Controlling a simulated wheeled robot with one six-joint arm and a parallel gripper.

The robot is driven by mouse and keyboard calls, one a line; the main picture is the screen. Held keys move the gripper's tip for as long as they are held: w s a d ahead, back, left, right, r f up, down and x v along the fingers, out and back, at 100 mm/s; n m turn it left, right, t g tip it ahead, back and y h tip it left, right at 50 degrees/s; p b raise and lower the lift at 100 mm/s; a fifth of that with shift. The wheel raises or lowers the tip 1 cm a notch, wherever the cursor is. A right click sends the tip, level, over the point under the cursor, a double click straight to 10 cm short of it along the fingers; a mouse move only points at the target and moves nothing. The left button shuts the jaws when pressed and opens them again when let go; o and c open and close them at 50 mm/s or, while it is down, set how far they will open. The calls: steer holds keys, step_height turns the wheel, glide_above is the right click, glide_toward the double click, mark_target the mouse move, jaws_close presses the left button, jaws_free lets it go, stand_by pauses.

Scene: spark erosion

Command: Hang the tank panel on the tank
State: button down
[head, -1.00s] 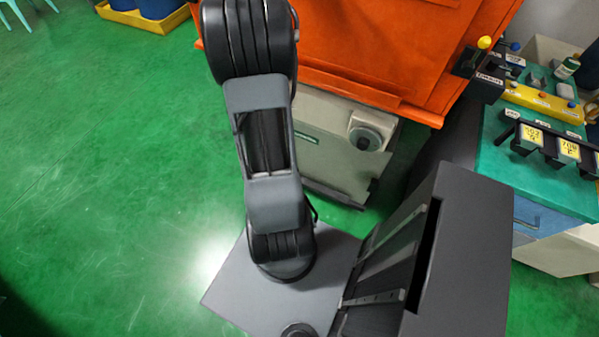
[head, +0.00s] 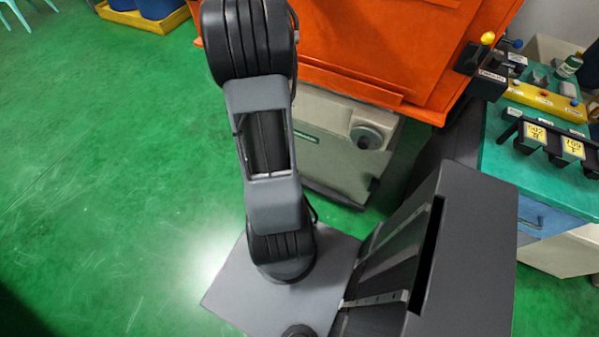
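A large orange surface (head: 390,40) with raised edges fills the top middle of the head view, above a pale grey-beige machine base (head: 330,150). It looks like part of the tank; I cannot tell from this view whether the tank panel is a part of it. No separate panel can be made out. My arm rises from the lower middle and passes in front of the orange surface's left side. It leaves the view at the top. My gripper is outside the frame, so what it holds is hidden.
A black block with a yellow-knobbed lever (head: 487,40) sits at the orange surface's right corner. A teal bench (head: 545,185) at the right carries labelled black holders and a yellow bar. A yellow tray (head: 150,20) with blue drums stands at the top left. Green floor (head: 100,150) is clear at left.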

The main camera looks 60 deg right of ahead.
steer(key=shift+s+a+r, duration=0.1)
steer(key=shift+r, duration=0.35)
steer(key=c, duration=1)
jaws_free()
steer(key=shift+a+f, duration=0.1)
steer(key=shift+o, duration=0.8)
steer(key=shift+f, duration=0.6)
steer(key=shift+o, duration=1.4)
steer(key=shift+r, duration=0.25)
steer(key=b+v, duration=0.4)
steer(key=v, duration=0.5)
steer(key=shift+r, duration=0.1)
